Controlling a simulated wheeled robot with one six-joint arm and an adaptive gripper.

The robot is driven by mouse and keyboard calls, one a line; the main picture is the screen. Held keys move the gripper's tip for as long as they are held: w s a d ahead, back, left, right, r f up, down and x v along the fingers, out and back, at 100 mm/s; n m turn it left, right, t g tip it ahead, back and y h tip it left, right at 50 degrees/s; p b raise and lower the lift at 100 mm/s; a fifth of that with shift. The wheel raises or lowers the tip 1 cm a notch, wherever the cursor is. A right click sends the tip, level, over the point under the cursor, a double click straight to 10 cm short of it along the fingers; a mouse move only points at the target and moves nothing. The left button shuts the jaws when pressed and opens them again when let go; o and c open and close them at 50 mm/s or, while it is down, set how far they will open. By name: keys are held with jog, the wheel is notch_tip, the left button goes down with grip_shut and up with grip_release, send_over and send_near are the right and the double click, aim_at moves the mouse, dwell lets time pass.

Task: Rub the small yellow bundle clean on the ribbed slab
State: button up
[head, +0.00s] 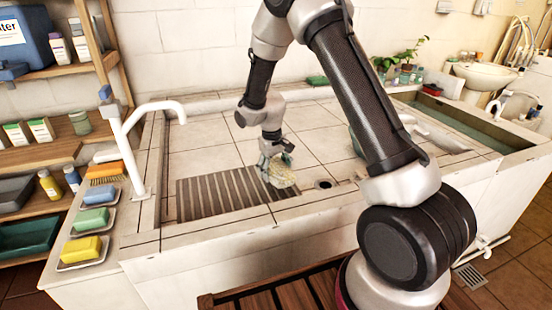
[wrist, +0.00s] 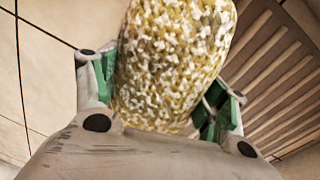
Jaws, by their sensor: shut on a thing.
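The small yellow bundle (wrist: 172,65) is mottled yellow and white, and fills the middle of the wrist view. My gripper (wrist: 160,95) is shut on it, with a green-padded finger on each side. In the head view my gripper (head: 275,160) points down at the right end of the ribbed slab, and the bundle (head: 283,178) shows below the fingers. The ribbed slab (head: 220,195) is brown with parallel ridges and lies in the tiled basin; it also shows at the right of the wrist view (wrist: 280,80). I cannot tell whether the bundle touches the slab.
A white tap (head: 135,140) stands at the basin's left corner. Soap dishes with yellow (head: 82,249), green and blue bars line the left ledge. A round drain (head: 323,184) lies right of the slab. A green bar (head: 317,80) rests on the back rim. The basin floor behind the slab is clear.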

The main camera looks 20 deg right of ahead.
aim_at(276, 164)
jog(key=shift+r, duration=2.4)
